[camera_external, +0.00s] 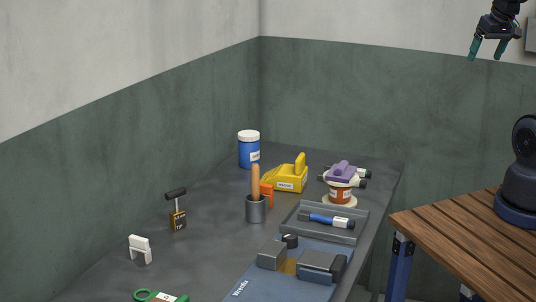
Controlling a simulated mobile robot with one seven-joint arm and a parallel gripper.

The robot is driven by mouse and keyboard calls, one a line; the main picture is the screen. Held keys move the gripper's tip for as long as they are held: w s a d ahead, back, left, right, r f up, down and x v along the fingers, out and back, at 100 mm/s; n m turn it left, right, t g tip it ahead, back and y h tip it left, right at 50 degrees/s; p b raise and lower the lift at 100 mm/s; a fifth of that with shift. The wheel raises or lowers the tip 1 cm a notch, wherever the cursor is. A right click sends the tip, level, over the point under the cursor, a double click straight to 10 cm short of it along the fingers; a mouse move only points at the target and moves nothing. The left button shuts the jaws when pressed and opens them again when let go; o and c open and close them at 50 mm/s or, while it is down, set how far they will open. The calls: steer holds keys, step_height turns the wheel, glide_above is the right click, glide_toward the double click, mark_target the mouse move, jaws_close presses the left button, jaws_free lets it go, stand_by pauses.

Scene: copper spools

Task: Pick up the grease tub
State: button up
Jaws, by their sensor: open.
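A blue tub with a white lid (249,150) looks like the grease tub; its label is too small to read. It stands upright at the back left of the dark bench, and nothing covers it. My gripper (486,56) is at the top right of the view, high above the bench and far from the tub. Its two green fingers point down, apart and empty.
A yellow carrier (285,180) stands right of the tub. The left bench has free room.

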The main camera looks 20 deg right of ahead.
steer(key=w+a+r, duration=0.1)
steer(key=w+a, duration=0.3)
steer(key=w, duration=0.5)
steer(key=w+a+r, duration=0.1)
steer(key=w+a, duration=0.2)
steer(key=w, duration=0.6)
steer(key=w+a+r, duration=0.1)
steer(key=w+a, duration=0.3)
steer(key=w, duration=0.5)
glide_above(248, 132)
steer(key=s, duration=0.4)
steer(key=shift+m, duration=0.4)
step_height(248, 132, down, 32)
steer(key=shift+w+a+r, duration=0.15)
steer(key=shift+r, duration=0.1)
steer(key=x, duration=0.4)
steer(key=shift+f, duration=0.1)
steer(key=shift+x, duration=3.05)
steer(key=shift+w, duration=0.2)
steer(key=c, duration=1.4)
